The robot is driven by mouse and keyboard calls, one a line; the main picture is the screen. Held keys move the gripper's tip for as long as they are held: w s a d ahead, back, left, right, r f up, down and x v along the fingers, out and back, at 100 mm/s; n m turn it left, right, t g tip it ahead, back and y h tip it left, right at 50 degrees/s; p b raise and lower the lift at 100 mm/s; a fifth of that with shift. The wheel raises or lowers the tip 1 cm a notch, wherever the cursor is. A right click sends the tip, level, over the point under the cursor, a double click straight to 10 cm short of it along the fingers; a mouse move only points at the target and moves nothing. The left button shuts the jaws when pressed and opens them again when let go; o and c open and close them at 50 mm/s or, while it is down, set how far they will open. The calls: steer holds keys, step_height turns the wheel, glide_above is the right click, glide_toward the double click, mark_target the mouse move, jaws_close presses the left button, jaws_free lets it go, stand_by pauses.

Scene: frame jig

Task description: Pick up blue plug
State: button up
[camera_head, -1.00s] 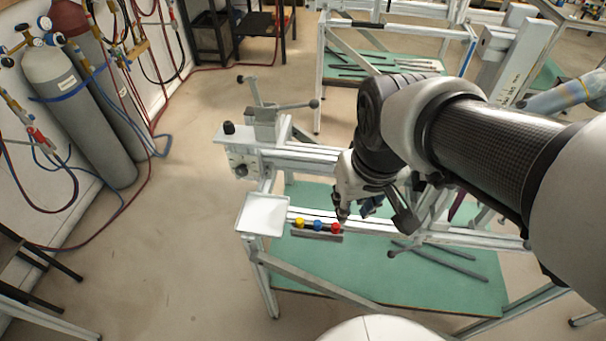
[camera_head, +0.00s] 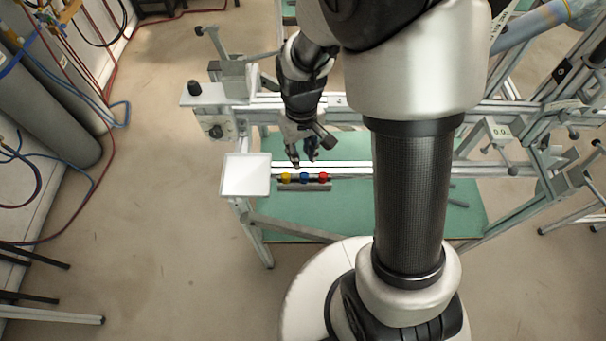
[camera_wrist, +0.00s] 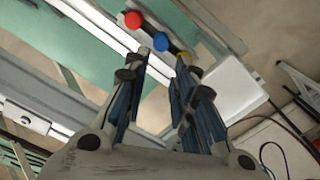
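The blue plug (camera_head: 304,177) sits in a short row on a grey rail, between a yellow plug (camera_head: 285,177) on its left and a red plug (camera_head: 323,177) on its right. My gripper (camera_head: 303,164) hangs above and behind the row, apart from the plugs. In the wrist view its fingers (camera_wrist: 162,60) are spread with nothing between them.
A white square tray (camera_head: 245,188) sits at the left end of the rail, close to the yellow plug. Frame beams (camera_head: 345,108) run behind the row. A green panel (camera_head: 340,210) lies below.

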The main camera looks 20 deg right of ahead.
mark_target(304, 174)
step_height(304, 174, down, 4)
steer(key=shift+f+b, duration=0.1)
steer(key=shift+b, duration=0.35)
steer(key=f+b, duration=0.1)
steer(key=f, duration=0.1)
steer(key=s+f, duration=0.1)
steer(key=f, duration=0.1)
steer(key=shift+s+d+f+b, duration=0.15)
steer(key=shift+b, duration=0.25)
steer(key=shift+f, duration=0.35)
steer(key=shift+c, duration=0.6)
steer(key=c, duration=0.3)
steer(key=shift+r, duration=0.15)
steer(key=shift+c, duration=0.2)
